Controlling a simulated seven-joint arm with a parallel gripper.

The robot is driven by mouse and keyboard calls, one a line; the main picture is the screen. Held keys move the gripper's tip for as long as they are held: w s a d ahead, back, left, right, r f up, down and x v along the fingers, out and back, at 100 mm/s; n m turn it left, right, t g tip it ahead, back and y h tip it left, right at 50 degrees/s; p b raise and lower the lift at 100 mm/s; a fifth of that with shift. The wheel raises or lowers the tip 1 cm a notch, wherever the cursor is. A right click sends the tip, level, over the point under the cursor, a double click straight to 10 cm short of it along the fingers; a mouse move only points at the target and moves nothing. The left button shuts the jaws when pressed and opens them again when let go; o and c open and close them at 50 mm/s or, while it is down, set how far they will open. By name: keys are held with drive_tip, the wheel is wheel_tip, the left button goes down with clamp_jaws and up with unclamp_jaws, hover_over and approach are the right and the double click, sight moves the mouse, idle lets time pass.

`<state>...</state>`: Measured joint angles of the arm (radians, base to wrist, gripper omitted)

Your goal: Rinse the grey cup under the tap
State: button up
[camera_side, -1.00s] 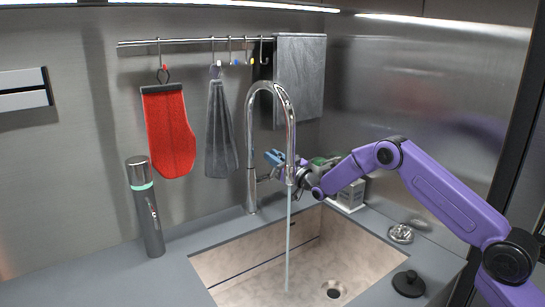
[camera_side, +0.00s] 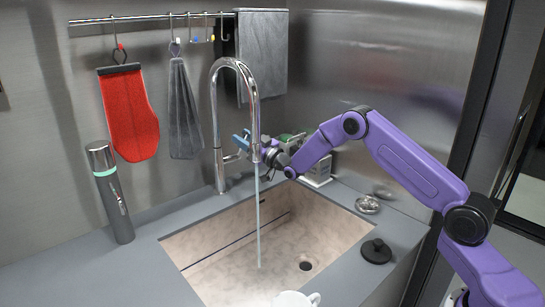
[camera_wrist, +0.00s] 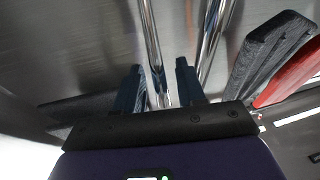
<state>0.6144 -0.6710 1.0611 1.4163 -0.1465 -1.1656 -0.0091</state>
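The chrome tap (camera_side: 216,120) stands behind the sink, and a thin stream of water (camera_side: 258,220) falls from its spout into the basin. A pale cup (camera_side: 295,299), whitish in this light, is cut off by the bottom edge of the side view; only its upper part shows. My gripper (camera_side: 240,141) is beside the tap, near its side lever (camera_side: 231,158). In the wrist view my gripper's (camera_wrist: 158,85) two dark blue fingers stand apart with a chrome tube (camera_wrist: 151,45) between them. I cannot tell whether they touch it.
The sink basin (camera_side: 200,245) has a drain (camera_side: 305,265). A dark flask (camera_side: 112,195) stands left on the counter. A red mitt (camera_side: 130,115) and grey cloths (camera_side: 184,110) hang from the rail. A black stopper (camera_side: 376,251) and a metal strainer (camera_side: 367,204) lie right of the sink.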

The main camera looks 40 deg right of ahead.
drive_tip(key=v, duration=1.5)
drive_tip(key=shift+s, duration=0.3)
drive_tip(key=shift+f, duration=0.1)
drive_tip(key=s+a+n+g+y, duration=0.35)
drive_tip(key=a+g, duration=0.25)
drive_tip(key=a, duration=0.7)
drive_tip(key=s+a+n+g+h, duration=0.15)
drive_tip(key=s+a+g, duration=0.45)
drive_tip(key=s, duration=0.6)
drive_tip(key=s+d+r+n+g+h, duration=0.1)
drive_tip(key=s+d+g, duration=0.3)
drive_tip(key=s, duration=1)
drive_tip(key=s+d+n+g+h, duration=0.3)
drive_tip(key=s+d+g+h, duration=0.1)
drive_tip(key=s, duration=1)
drive_tip(key=shift+s+d+r+h, duration=0.2)
drive_tip(key=shift+d+r+h, duration=0.15)
drive_tip(key=shift+d, duration=0.4)
